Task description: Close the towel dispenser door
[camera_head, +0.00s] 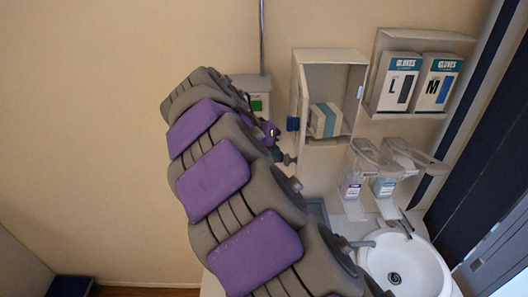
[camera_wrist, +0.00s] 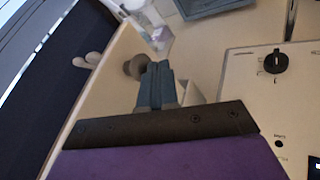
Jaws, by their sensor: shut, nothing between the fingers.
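The towel dispenser (camera_head: 338,77) appears to be the pale wall box with an open front in the head view, left of the glove holder. A white and teal pack (camera_head: 325,120) sits inside it. I cannot clearly tell its door from its side walls. My gripper (camera_wrist: 155,85) shows in the wrist view with its blue-grey fingers together and nothing between them. In the head view my arm hides most of it; a small dark blue piece, seemingly its fingertips (camera_head: 293,123), shows at the dispenser's lower left edge. I cannot tell whether they touch.
A glove holder (camera_head: 375,45) with two glove boxes hangs right of the dispenser. Two bottle dispensers (camera_head: 354,185) (camera_head: 386,183) hang below, above a white sink (camera_head: 418,262). A pale panel with a black knob (camera_wrist: 275,62) is at right in the wrist view. Bare wall lies left.

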